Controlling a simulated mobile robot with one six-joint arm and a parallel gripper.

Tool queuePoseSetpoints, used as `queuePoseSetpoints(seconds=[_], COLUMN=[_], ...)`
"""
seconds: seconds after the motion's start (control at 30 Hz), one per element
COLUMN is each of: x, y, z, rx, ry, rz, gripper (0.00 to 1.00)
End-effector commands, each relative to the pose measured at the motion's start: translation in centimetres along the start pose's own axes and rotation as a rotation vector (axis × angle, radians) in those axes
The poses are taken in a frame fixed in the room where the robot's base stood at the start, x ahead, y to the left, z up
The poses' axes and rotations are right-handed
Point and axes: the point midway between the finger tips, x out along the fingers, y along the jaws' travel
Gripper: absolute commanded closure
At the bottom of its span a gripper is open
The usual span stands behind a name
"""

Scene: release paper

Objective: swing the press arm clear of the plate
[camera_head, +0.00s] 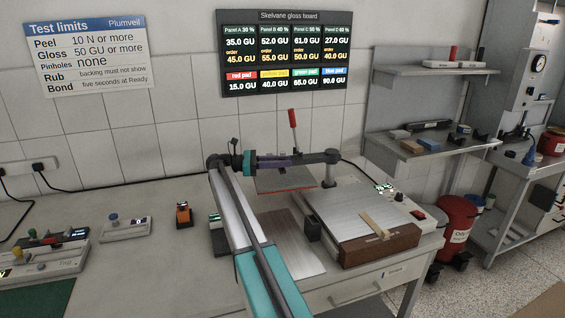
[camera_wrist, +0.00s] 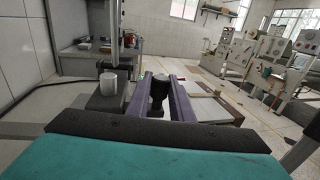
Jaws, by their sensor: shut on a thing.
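The press has a dark horizontal arm (camera_head: 318,158) on a short post at the back. A flat upper platen with a red lower edge (camera_head: 286,188) hangs under the arm, and a red lever (camera_head: 293,118) rises from it. The platen is out to the left of the brushed-metal lower plate (camera_head: 346,212), above the bench. My gripper (camera_head: 292,160) reaches the press arm's front part from the left. In the wrist view its purple fingers (camera_wrist: 166,92) are shut around a dark knob-like grip (camera_wrist: 159,90). The exact contact is partly hidden.
A grey sheet (camera_head: 293,244) lies on the bench below the platen. A tan strip (camera_head: 375,226) lies at the plate's front. An orange device (camera_head: 184,214) and small control boxes (camera_head: 124,229) stand left. Shelves (camera_head: 435,143) and a red bin (camera_head: 456,222) are right.

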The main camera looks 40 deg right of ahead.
Motion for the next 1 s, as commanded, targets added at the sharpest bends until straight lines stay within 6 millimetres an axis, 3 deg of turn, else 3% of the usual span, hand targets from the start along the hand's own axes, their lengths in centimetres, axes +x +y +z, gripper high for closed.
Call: queuePoseSetpoints(seconds=[0.2,0.23,0.33,0.77,1.0], x=[0.2,0.2,0.1,-0.4,-2.3], y=[-0.1,-0.1,-0.1,-0.1,-0.7], z=[0.0,0.0,0.0,0.1,0.2], rx=[0.001,0.001,0.0,0.0,-0.001], ry=[-0.001,-0.001,-0.001,0.0,0.0], rz=[-0.003,-0.003,-0.002,-0.001,0.0], gripper=[1.0,0.75,0.61,0.61,0.61])
